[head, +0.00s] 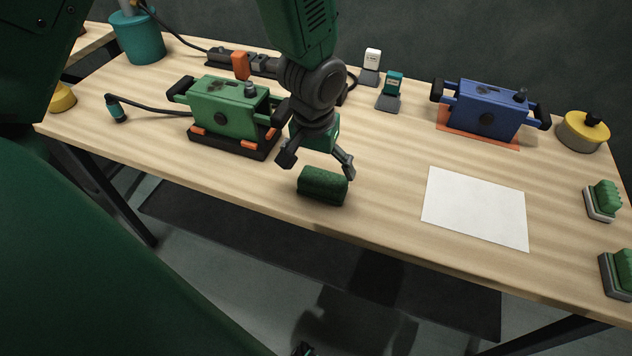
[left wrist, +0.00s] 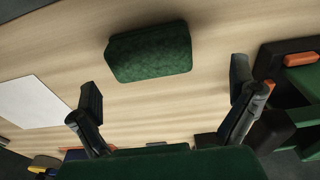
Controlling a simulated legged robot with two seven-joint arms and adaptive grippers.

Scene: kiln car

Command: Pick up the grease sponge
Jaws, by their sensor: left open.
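The grease sponge, a dark green rough block (head: 322,186), lies on the wooden table near its front edge, left of the white sheet. In the left wrist view the sponge (left wrist: 150,52) lies whole on the wood, beyond the fingertips. My left gripper (head: 318,166) points down just above and behind the sponge. Its two fingers are spread wide, with nothing between them; they also show in the left wrist view (left wrist: 166,92). The fingers look apart from the sponge.
A green machine (head: 229,108) on a dark base stands left of my gripper. A blue machine (head: 487,108) stands on an orange mat at the back right. A white sheet (head: 476,208) lies right of the sponge. Two green-topped blocks (head: 603,200) (head: 617,273) sit at the right edge.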

